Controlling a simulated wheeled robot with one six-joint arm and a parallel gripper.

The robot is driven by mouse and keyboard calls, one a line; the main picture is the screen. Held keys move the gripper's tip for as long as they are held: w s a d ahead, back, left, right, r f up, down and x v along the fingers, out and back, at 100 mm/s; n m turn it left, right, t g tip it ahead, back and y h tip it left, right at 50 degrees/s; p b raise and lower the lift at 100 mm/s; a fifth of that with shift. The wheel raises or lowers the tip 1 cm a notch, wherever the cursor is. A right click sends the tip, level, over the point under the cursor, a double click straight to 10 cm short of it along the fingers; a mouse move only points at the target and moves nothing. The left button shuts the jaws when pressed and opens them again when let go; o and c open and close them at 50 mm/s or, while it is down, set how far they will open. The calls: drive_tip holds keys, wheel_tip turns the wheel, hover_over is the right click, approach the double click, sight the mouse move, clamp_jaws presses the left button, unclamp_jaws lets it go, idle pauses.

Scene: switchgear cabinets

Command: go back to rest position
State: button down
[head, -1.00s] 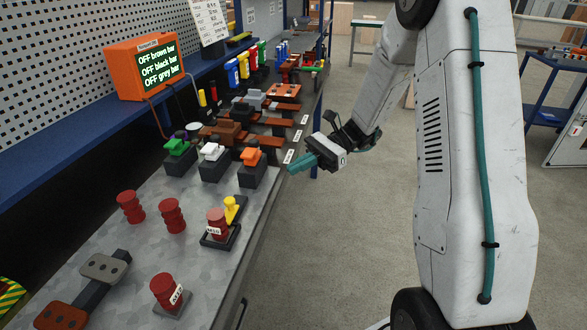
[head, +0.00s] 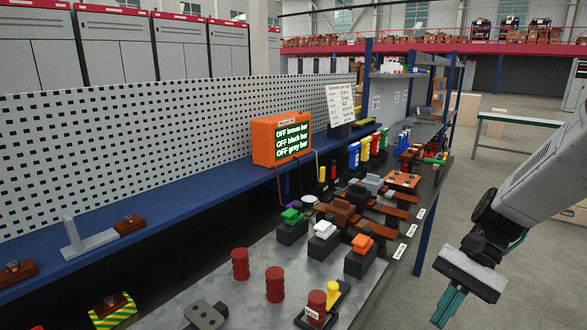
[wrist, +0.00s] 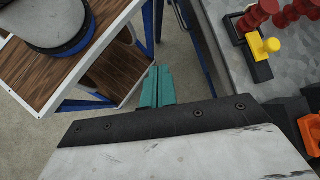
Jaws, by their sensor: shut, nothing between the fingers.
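My gripper (head: 448,304) is at the lower right of the head view, beside the bench's right edge and over the floor. Its teal fingers are together and hold nothing. In the wrist view the shut fingers (wrist: 157,88) point toward the floor, between the bench and a wooden-topped stand. My arm comes down from the right edge of the head view, and its upper part is out of frame.
The bench (head: 250,285) carries red cylinders (head: 275,284), green, white and orange switches (head: 362,243), and an orange display (head: 282,138) reading OFF for brown, black and grey bars. A wooden-topped stand (wrist: 108,80) is close to my gripper. Open floor lies right of the bench.

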drive_tip(key=s+r+n+t+h, duration=0.6)
drive_tip(key=s+r+n+h, duration=0.1)
drive_tip(key=s, duration=0.5)
drive_tip(key=shift+s+r+n+h, duration=0.35)
drive_tip(key=shift+r+n, duration=0.15)
drive_tip(key=shift+r, duration=0.9)
drive_tip(key=shift+d, duration=0.1)
